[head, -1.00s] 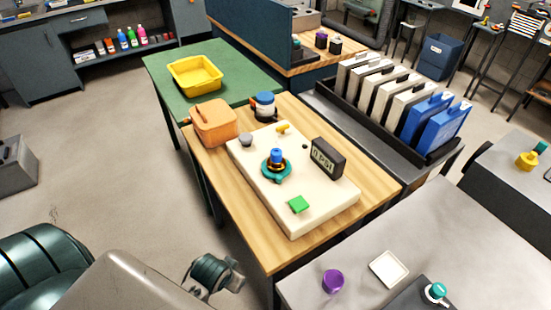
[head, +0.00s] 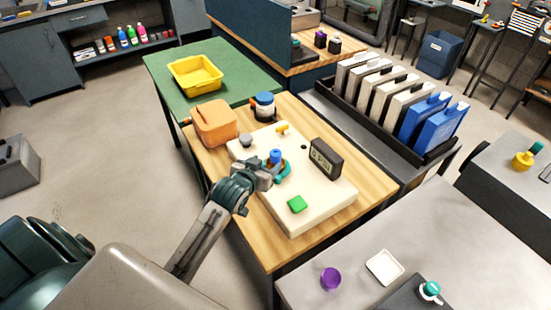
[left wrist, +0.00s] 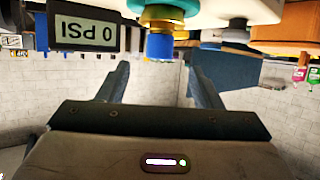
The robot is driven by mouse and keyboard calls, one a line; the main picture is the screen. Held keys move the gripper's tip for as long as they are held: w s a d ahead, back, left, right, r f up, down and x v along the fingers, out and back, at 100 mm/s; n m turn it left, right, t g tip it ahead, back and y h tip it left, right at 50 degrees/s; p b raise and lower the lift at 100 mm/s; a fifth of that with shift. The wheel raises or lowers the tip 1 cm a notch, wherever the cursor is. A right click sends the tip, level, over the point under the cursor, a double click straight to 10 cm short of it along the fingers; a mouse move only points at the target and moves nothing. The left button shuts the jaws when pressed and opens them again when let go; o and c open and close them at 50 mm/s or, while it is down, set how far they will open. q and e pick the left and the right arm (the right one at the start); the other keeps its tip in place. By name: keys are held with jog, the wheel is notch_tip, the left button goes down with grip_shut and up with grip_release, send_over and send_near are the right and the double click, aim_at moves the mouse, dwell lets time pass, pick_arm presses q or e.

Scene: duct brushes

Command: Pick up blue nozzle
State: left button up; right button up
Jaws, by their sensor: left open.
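The blue nozzle (head: 275,156) stands upright on a teal and brass fitting (head: 285,170) on the cream panel (head: 325,200). It also shows, upside down, in the left wrist view (left wrist: 160,47). My left gripper (head: 270,172) has its fingertips beside the nozzle and hides part of the teal ring in the head view. In the left wrist view the fingers (left wrist: 157,80) are spread wide and empty, and the nozzle appears centred between them, just past the tips. I cannot tell whether a finger touches it. My right gripper is not in view.
A gauge (head: 326,159) reading 0 PSI stands right of the fitting.

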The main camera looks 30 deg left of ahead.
aim_at(273, 156)
pick_arm(q)
jog(key=x, duration=0.3)
jog(key=shift+w, duration=0.1)
jog(key=shift+w+f+p, duration=0.1)
jog(key=shift+w+p, duration=0.4)
jog(key=shift+p, duration=0.1)
jog(key=shift+p+x, duration=0.75)
jog(key=shift+x, duration=1.4)
jog(key=shift+s, duration=0.1)
jog(key=c, duration=1.1)
jog(key=shift+f, duration=0.1)
